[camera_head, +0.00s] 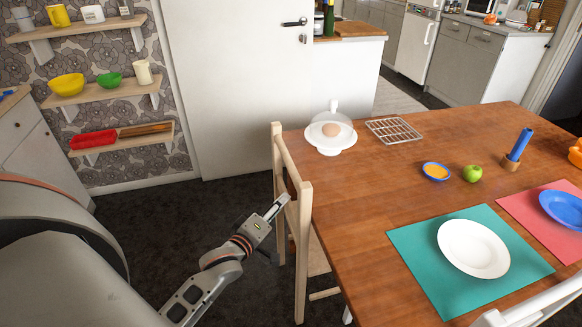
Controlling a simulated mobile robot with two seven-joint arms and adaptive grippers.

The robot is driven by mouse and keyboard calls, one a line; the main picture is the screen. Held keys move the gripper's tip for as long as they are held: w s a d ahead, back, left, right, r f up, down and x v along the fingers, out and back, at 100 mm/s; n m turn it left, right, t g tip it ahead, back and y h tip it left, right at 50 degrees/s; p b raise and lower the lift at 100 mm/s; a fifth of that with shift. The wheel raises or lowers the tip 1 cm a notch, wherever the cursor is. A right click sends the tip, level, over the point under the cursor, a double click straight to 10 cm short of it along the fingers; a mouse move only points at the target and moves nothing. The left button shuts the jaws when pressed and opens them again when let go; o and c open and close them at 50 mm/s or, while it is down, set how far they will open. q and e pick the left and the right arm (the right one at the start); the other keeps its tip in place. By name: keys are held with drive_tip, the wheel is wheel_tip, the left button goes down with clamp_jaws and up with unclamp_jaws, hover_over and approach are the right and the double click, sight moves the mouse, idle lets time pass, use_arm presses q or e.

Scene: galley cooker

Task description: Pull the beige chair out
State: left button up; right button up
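A beige wooden chair (304,240) stands at the left end of the wooden table, its back towards the left and its seat partly under the tabletop. The chair's lower legs are partly hidden. My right gripper is not in view.
The table (370,185) holds a white domed dish (330,147), a wire rack (394,130) and plates on mats. Another pale chair (540,305) is at the lower right. Dark floor (180,215) is free left of the chair, before the white door (235,90) and wall shelves (105,92).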

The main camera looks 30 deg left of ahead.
sight(289, 163)
use_arm(q)
drive_tip(key=w+a+r+n+t, duration=0.1)
drive_tip(key=w+r+n, duration=0.1)
drive_tip(key=w, duration=0.1)
drive_tip(key=w+a+r+n+t, duration=0.1)
drive_tip(key=w+r+n, duration=0.1)
drive_tip(key=w, duration=0.2)
drive_tip(key=w+a+r+n+t+b, duration=0.1)
drive_tip(key=w+r+n, duration=0.1)
drive_tip(key=w, duration=0.1)
drive_tip(key=shift+w+a+r+n, duration=0.15)
drive_tip(key=shift+a+n, duration=0.15)
drive_tip(key=shift+n, duration=0.1)
drive_tip(key=shift+w+r, duration=0.1)
drive_tip(key=shift+w, duration=0.4)
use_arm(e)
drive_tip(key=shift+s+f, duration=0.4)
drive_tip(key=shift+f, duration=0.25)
use_arm(q)
clamp_jaws()
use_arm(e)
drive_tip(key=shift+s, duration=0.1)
